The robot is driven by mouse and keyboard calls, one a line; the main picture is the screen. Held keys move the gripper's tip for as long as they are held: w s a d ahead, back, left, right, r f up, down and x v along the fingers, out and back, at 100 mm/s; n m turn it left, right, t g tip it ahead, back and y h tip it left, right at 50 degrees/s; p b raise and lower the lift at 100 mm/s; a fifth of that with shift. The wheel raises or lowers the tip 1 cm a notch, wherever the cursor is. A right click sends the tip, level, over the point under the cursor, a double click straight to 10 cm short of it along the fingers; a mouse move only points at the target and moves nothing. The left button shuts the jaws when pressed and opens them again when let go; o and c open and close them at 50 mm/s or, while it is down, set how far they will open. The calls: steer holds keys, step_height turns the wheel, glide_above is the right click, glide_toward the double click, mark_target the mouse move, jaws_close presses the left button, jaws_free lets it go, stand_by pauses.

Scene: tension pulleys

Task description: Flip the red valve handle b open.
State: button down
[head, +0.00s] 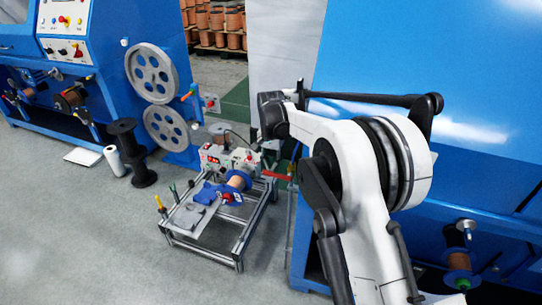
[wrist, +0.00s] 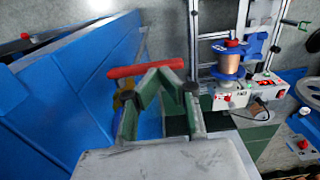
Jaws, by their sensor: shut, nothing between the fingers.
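A red valve handle (wrist: 140,70) shows in the wrist view as a bar lying across the picture, just beyond my fingertips. A small yellow part (wrist: 124,99) shows below it, partly hidden by a finger. My gripper (wrist: 165,75) is shut and empty, its tips close to the handle's right part; I cannot tell whether they touch it. In the head view a red handle (head: 278,176) sticks out beside the blue machine, under my arm. My fingers are hard to make out there. No label b is readable.
The large blue machine (wrist: 65,85) fills the left of the wrist view. A metal frame stand (head: 240,250) carries a copper spool (head: 237,180) and a control box (head: 222,160) near the handle. Grey floor (head: 90,230) is free at the left.

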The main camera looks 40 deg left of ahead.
steer(key=shift+f, duration=0.7)
